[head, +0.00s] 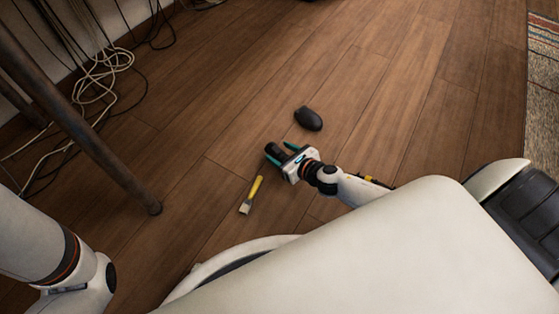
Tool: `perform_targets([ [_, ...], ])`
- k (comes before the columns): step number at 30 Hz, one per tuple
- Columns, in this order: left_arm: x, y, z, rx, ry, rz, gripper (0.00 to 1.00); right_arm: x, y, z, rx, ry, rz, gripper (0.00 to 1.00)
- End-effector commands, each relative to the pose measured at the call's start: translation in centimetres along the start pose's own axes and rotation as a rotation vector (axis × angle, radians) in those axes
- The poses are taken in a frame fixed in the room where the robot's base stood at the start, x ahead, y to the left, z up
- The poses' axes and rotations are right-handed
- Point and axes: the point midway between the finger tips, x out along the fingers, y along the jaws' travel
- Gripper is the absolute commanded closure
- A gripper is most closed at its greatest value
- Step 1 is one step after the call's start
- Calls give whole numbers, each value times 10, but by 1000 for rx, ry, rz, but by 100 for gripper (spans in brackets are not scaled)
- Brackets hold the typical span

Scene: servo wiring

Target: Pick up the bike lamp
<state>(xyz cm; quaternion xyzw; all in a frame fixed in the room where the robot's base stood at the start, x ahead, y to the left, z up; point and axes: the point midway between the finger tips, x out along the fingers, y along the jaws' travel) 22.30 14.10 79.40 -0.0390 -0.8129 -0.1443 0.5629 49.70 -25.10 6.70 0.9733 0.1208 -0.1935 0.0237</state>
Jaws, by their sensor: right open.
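A small black cylindrical object (273,149), which looks like the bike lamp, lies on the wooden floor left of the picture's middle. My right gripper (282,152) is open, with its teal fingertips low at the floor. The lamp is at the mouth of the fingers, roughly between them; I cannot tell whether they touch it. The gripper covers part of the lamp's near end. My left arm shows at the lower left, but its gripper is out of view.
A dark computer mouse (308,119) lies just beyond the right gripper. A yellow-handled brush (252,194) lies nearer, to the left. A brown metal leg (100,140) and tangled cables (95,75) are at left. A striped rug (543,85) is at right. The upper middle floor is clear.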

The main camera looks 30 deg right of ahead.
Motion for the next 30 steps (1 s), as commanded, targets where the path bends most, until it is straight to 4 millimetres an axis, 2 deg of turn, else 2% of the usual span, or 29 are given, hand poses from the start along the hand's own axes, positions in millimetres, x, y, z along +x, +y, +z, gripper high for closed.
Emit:
perform_targets([
  [3,-7,-2,2,0,0,0,64,12,1,1,-1,0,1,41],
  [11,-6,-1,2,0,0,-1,64,12,0,0,-1,-1,0,42],
  [20,-6,-1,2,0,0,-1,64,12,0,0,0,-1,0,92],
  [21,-6,-1,2,0,0,-1,64,12,0,0,-1,1,0,94],
  [30,-2,0,1,0,0,0,64,10,0,-4,-1,0,0,94],
])
